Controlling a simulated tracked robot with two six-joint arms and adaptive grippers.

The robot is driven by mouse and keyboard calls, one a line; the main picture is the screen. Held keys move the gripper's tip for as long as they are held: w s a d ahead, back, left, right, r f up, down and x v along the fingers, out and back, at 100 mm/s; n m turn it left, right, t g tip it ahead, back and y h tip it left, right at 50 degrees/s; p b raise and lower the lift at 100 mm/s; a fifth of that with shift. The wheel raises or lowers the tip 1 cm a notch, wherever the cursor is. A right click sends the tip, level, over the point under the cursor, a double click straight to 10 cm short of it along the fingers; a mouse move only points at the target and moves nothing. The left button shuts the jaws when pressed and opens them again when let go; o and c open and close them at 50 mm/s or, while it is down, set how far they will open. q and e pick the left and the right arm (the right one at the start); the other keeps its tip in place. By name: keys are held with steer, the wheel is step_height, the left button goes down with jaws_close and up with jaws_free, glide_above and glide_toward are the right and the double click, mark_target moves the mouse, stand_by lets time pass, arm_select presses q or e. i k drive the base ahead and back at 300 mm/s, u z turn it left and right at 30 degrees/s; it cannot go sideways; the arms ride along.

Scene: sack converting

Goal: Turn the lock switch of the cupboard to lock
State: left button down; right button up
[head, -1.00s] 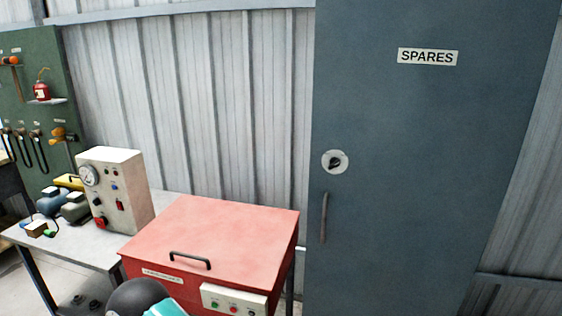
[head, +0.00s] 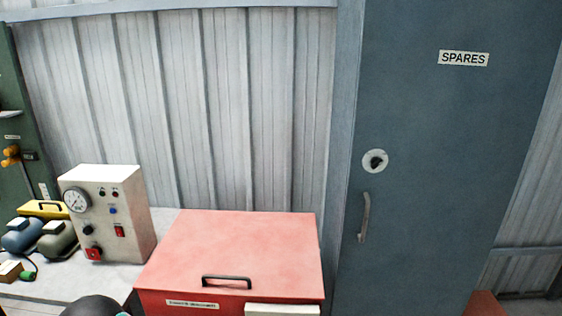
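The cupboard (head: 450,190) is a tall dark blue-grey cabinet on the right of the head view, with a "SPARES" label (head: 463,59) near its top. Its lock switch (head: 376,161) is a dark knob on a round pale plate, near the door's left edge. The knob is too small to tell its exact setting. A grey vertical door handle (head: 364,217) sits just below it. The door looks shut. Neither of my grippers shows in the head view.
A red box with a black-handled lid (head: 238,245) stands in front, left of the cupboard. A white control box with a gauge (head: 108,212) stands on a bench at left. A yellow case (head: 43,209) and small motor-like units (head: 22,235) sit beside it. Corrugated wall lies behind.

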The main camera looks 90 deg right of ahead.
mark_target(375, 162)
steer(key=u, duration=0.4)
steer(key=i, duration=0.2)
steer(key=z, duration=2.95)
steer(key=i, duration=0.6)
steer(key=u, duration=0.2)
steer(key=k, duration=0.55)
steer(key=z, duration=0.2)
steer(key=i, duration=0.5)
steer(key=u, duration=0.3)
steer(key=k, duration=0.25)
steer(key=z, duration=0.15)
